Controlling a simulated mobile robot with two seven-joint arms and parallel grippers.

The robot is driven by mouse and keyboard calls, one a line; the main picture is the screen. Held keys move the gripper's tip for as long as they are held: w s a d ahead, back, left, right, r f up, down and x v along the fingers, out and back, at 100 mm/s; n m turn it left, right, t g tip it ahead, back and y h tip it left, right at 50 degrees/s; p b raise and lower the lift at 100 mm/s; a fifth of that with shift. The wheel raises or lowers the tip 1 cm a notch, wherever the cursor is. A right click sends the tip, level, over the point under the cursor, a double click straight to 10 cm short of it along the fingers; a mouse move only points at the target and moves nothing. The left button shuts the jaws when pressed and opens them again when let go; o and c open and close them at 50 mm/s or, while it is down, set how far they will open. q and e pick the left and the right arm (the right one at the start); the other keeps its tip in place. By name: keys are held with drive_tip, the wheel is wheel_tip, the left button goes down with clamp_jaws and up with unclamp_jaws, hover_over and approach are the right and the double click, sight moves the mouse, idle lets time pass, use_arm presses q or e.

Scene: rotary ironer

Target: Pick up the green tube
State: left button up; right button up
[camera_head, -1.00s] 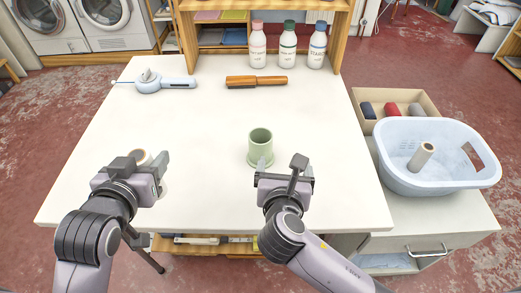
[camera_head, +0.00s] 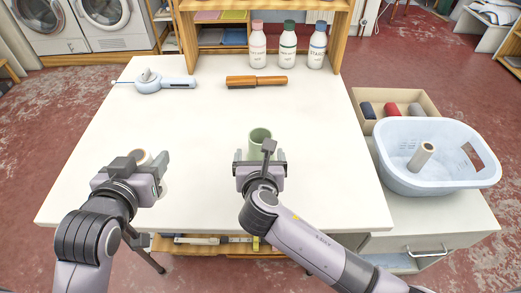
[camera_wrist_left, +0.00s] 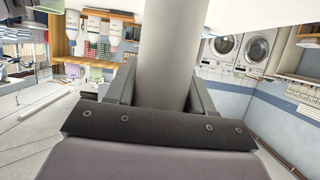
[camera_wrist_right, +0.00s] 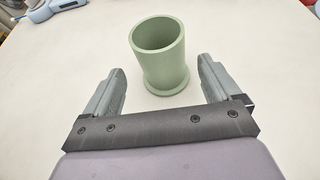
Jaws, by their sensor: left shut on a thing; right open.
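The green tube (camera_head: 260,135) stands upright on the white table, a hollow cylinder with a wider foot. In the head view my right gripper partly hides it. My right gripper (camera_head: 260,158) is open just in front of it. In the right wrist view the tube (camera_wrist_right: 159,52) stands ahead of and between the two open fingers (camera_wrist_right: 160,85), apart from both. My left gripper (camera_head: 147,160) is shut on a pale grey tube (camera_wrist_left: 168,60) at the table's left front. In the head view only that tube's top and a little of its base show.
A grey-blue tool (camera_head: 165,82) and a wooden-handled brush (camera_head: 257,81) lie toward the back. Several capped bottles (camera_head: 287,50) stand behind them. A light blue basket (camera_head: 420,185) with a pale tube stands at right, beside a box (camera_head: 364,99) of rolls.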

sight(256, 136)
drive_tip(key=shift+x, duration=2.3)
drive_tip(key=shift+d+r, duration=0.1)
drive_tip(key=shift+d, duration=0.05)
drive_tip(key=c, duration=1)
